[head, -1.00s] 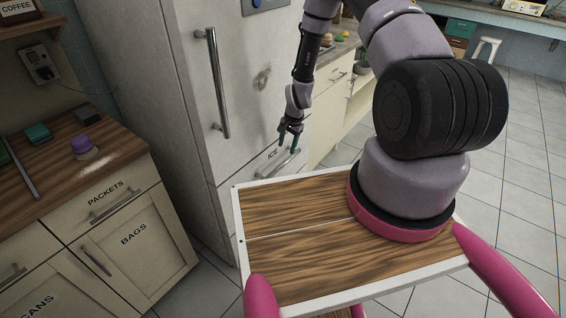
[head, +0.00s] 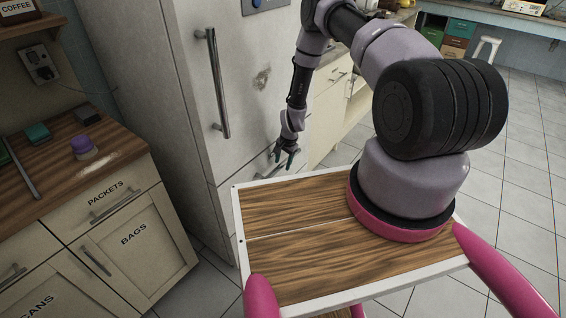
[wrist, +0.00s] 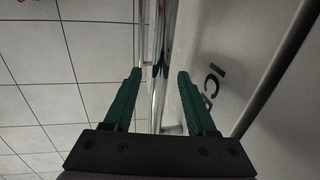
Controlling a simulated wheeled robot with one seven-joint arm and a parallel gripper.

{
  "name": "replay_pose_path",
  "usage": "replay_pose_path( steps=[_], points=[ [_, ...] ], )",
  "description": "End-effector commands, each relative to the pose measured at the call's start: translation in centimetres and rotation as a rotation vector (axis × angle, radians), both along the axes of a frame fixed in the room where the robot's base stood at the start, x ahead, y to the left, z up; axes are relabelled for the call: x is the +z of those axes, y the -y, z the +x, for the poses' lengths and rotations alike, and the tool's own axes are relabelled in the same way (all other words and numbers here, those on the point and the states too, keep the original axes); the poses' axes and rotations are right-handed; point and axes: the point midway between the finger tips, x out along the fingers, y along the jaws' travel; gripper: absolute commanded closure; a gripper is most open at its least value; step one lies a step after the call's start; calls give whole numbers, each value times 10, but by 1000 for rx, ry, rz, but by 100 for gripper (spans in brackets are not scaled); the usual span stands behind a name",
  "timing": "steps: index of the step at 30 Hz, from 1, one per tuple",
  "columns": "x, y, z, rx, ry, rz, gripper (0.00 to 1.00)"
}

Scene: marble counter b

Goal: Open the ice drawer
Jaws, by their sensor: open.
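The ice drawer (head: 245,172) is the lower front of the white fridge and looks shut. Its bar handle (head: 264,176) is partly hidden behind my gripper and the wooden top. In the wrist view the drawer front (wrist: 235,45) fills the right side, with the dark ICE label (wrist: 212,86). A shiny metal bar, apparently the handle (wrist: 157,45), runs up the picture between my two green fingers. My gripper (head: 286,164) is open at the drawer front; it also shows in the wrist view (wrist: 159,74). I cannot tell whether a finger touches the bar.
The fridge door with its long upright handle (head: 218,85) is above the drawer. A counter (head: 60,175) with labelled cupboards is at left. My wooden top (head: 300,235) is close in front of the drawer. Tiled floor (head: 525,190) is clear at right.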

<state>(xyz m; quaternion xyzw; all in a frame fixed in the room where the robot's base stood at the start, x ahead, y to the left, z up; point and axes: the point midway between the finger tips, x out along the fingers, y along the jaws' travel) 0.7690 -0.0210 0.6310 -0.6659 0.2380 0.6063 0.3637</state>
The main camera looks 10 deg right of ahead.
Motion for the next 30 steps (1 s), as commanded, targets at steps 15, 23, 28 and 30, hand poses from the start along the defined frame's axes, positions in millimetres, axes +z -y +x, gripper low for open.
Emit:
replay_pose_path(
  steps=[15, 23, 28, 30],
  points=[
    [0, 0, 0, 0, 0, 0, 100],
    [0, 0, 0, 0, 0, 0, 100],
    [0, 0, 0, 0, -1, 1, 100],
    [0, 0, 0, 0, -1, 1, 100]
  ],
)
